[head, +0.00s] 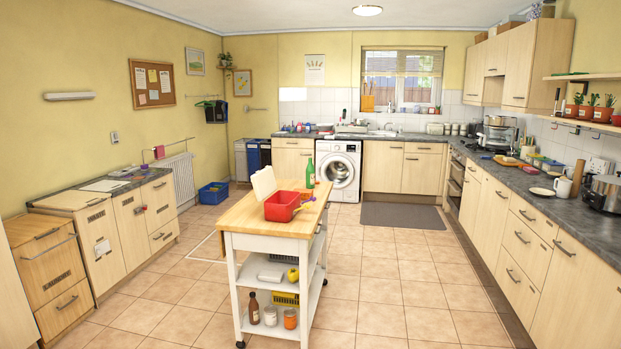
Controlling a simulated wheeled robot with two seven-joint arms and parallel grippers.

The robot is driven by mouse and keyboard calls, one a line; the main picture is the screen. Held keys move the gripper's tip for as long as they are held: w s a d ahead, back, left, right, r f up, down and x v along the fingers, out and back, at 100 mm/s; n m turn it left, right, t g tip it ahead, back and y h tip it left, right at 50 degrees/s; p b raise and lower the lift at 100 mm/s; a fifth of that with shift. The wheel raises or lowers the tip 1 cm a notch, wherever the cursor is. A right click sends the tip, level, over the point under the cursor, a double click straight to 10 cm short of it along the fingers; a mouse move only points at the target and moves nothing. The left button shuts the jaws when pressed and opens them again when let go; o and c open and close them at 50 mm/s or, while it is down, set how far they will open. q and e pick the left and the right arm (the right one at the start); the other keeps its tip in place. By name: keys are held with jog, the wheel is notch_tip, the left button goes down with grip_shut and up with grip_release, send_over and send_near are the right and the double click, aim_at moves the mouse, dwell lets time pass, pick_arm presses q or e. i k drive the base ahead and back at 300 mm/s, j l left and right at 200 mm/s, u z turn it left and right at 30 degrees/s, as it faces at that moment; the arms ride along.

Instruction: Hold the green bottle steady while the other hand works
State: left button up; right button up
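A green bottle (310,174) stands upright at the far right end of the wooden top of a white kitchen trolley (262,213). A red container (283,206) sits on the trolley top in front of the bottle, with something purple at its right side. A cream board-like item (265,182) stands tilted behind the red container. Neither of my grippers shows in the head view, and nothing is touching the bottle.
The trolley's lower shelves hold a brown bottle (254,308), jars and a yellow basket (285,299). Tiled floor (390,270) is open to the trolley's right. Counters line the right wall and the back, with a washing machine (338,170) behind the trolley.

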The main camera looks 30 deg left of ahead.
aim_at(309, 169)
jog(key=i+j+u, duration=0.15)
jog(key=i+u, duration=0.45)
jog(key=u, duration=0.25)
jog(key=i, duration=0.5)
jog(key=i+l+u, duration=0.15)
jog(key=i, duration=0.35)
jog(key=i+l, duration=0.1)
jog(key=i, duration=0.4)
jog(key=i+l+u, duration=0.1)
jog(key=i, duration=0.45)
jog(key=i+l, duration=0.2)
jog(key=i, duration=0.25)
jog(key=u, duration=0.45)
jog(key=i+l+u, duration=0.2)
jog(key=l+u, duration=0.2)
jog(key=i+l+u, duration=0.1)
jog(key=l+u, duration=0.3)
jog(key=l, duration=0.2)
jog(key=l+u, duration=0.4)
jog(key=l, duration=0.2)
jog(key=l+u, duration=0.1)
jog(key=l, duration=1.8)
jog(key=l+u, duration=0.15)
jog(key=l, duration=0.8)
jog(key=k+l, duration=0.1)
jog(key=l, duration=0.85)
jog(key=u, duration=0.05)
